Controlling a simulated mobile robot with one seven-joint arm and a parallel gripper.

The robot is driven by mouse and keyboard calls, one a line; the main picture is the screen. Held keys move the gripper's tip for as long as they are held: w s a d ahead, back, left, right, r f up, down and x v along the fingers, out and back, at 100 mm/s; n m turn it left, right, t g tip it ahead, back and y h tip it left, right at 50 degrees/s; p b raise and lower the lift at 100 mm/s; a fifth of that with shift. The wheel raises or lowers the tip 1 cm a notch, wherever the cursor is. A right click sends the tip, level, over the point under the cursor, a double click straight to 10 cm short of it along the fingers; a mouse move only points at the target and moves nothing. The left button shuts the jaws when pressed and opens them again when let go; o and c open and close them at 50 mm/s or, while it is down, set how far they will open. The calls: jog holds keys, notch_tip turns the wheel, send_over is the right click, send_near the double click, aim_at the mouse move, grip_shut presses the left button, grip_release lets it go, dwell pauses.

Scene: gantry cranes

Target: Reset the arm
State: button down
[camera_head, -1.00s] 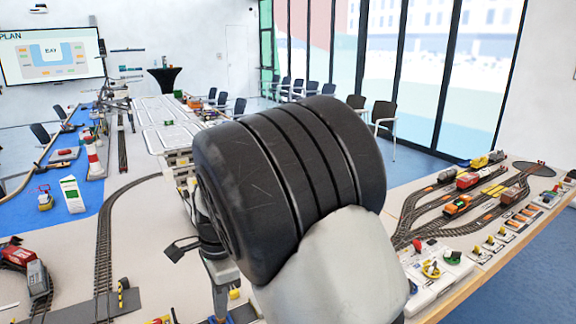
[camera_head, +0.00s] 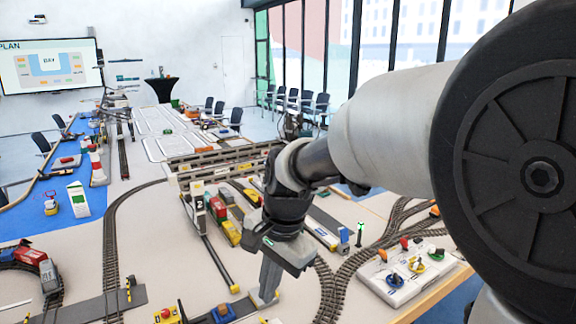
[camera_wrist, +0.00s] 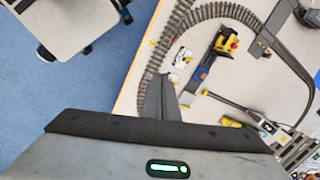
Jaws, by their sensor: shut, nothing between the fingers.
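My gripper (camera_head: 266,296) points down over the near part of the model table (camera_head: 165,262) in the head view, its fingers together and empty. My arm reaches in from the right, with its pale link and large black joint filling the right side. In the wrist view my gripper (camera_wrist: 163,82) also shows shut, with the pale table and curved track below it. I cannot tell how high the fingertips are above the table.
A yellow and blue model (camera_wrist: 222,48) stands on the table in the wrist view. A grey chair (camera_wrist: 72,22) stands on the blue floor beside the table edge. A white control panel (camera_head: 405,276) with coloured knobs and a gantry structure (camera_head: 215,165) are near my arm.

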jog(key=s+d+r+n+t+h+p, duration=0.1)
jog(key=s+d+r+n+t, duration=0.1)
jog(key=s+d+r+n, duration=0.2)
jog(key=s+d+r+n+t+h+p, duration=0.1)
jog(key=s+d+r+n, duration=0.3)
jog(key=s+d, duration=0.6)
jog(key=d+r+t+p, duration=0.1)
jog(key=d+r, duration=0.1)
jog(key=d, duration=0.1)
jog(key=shift+d+t, duration=0.3)
jog(key=shift+d, duration=0.1)
jog(key=shift+s, duration=0.1)
